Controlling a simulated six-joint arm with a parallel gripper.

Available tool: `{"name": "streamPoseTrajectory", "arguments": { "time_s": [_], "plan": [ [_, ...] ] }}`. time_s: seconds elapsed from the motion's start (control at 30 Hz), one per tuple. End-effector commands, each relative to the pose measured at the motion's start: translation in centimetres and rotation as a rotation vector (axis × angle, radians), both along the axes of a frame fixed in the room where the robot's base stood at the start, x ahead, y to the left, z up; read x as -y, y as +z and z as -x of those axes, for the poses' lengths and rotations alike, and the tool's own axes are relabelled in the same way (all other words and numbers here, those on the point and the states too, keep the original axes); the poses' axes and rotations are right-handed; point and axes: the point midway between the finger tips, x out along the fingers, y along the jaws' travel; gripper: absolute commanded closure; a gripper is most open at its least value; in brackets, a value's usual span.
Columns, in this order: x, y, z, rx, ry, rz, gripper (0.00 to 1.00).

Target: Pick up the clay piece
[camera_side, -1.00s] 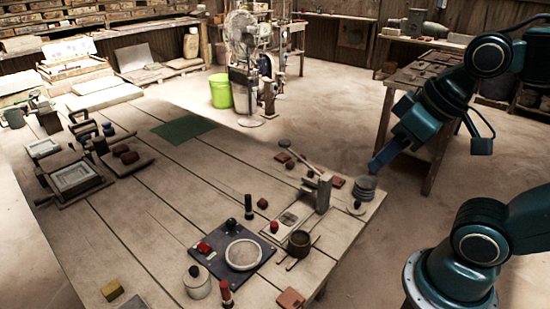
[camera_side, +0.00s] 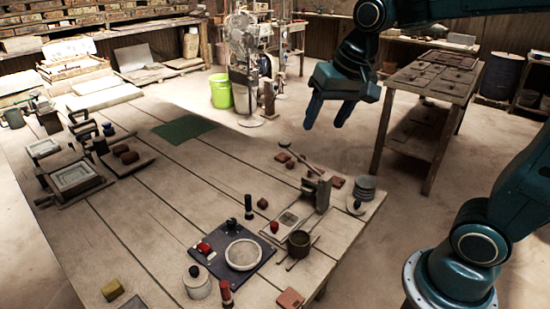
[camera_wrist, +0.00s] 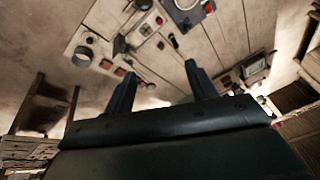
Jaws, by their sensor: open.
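Several small reddish-brown pieces that look like clay lie on the wooden table; I cannot tell which one is the clay piece. One small lump (camera_side: 262,203) is near the table's middle right, beside a black upright tool. A flat square piece (camera_side: 291,298) lies at the near right edge. Two dark brown lumps (camera_side: 125,154) sit on a board at the left. My gripper (camera_side: 327,122) is open and empty, high beyond the table's far right side, fingers pointing down. In the wrist view its two dark fingers (camera_wrist: 158,82) are spread, with the table beyond.
A dark plate with a white ring (camera_side: 242,254), a stamp press (camera_side: 318,192), a brown cup (camera_side: 299,243) and a lidded pot (camera_side: 197,282) crowd the table's right half. A green mat (camera_side: 184,129) lies further back. The table's middle is mostly bare.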

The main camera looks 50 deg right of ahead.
Motion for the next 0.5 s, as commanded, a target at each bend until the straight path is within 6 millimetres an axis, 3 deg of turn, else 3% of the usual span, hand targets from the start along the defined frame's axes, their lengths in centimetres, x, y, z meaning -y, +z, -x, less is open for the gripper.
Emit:
{"name": "streamPoseTrajectory", "arguments": {
  "time_s": [0.5],
  "plan": [
    [2.0, -4.7, -10.9, -0.113, -0.355, -0.099, 0.44]
  ]
}}
